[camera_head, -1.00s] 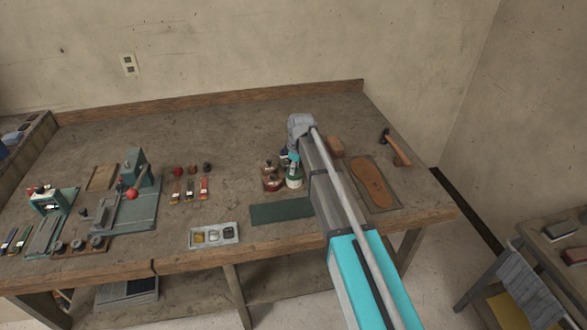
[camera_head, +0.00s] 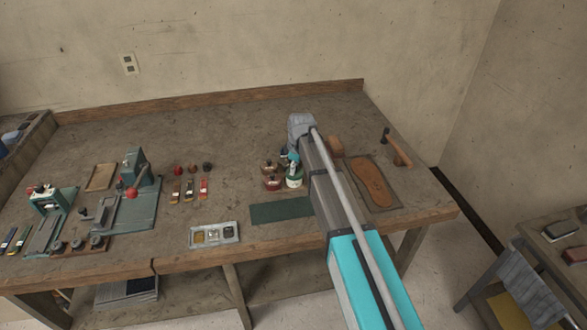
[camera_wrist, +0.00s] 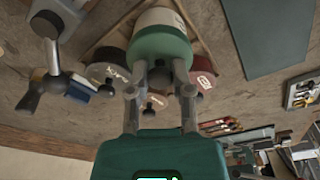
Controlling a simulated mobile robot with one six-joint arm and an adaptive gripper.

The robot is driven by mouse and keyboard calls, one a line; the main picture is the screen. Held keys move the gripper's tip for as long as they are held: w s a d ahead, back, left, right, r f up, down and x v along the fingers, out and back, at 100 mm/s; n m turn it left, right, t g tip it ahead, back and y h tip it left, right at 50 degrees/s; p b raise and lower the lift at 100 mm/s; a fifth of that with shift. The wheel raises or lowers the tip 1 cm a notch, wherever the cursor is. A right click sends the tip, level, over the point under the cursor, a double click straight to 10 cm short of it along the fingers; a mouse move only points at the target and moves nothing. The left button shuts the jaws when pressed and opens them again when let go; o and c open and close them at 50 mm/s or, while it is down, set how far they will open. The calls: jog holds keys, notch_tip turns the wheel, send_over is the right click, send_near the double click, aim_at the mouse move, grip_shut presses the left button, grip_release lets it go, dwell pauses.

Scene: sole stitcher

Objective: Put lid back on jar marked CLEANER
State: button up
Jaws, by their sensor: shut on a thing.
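A white and green jar (camera_head: 294,183) stands on the bench beside the other jars, just in front of my gripper (camera_head: 290,158). In the wrist view the same jar (camera_wrist: 160,42) fills the top middle, with its green part toward me and a pale label beyond. Its lettering is too small to read. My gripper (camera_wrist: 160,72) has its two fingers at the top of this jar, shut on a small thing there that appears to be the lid. The fingers hide most of it, and I cannot tell whether it touches the jar.
A red jar (camera_wrist: 204,76) and a dark-topped jar (camera_wrist: 104,74) stand close on either side. A green mat (camera_head: 281,210) lies in front of the jars, and a sole (camera_head: 372,181) on a board is to the right. A small parts tray (camera_head: 214,235) is near the front edge.

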dwell(0.4)
jog(key=o, duration=0.9)
jog(key=o, duration=0.4)
jog(key=shift+r, duration=0.15)
jog(key=shift+r+p, duration=3.35)
jog(key=shift+p, duration=0.2)
grip_shut()
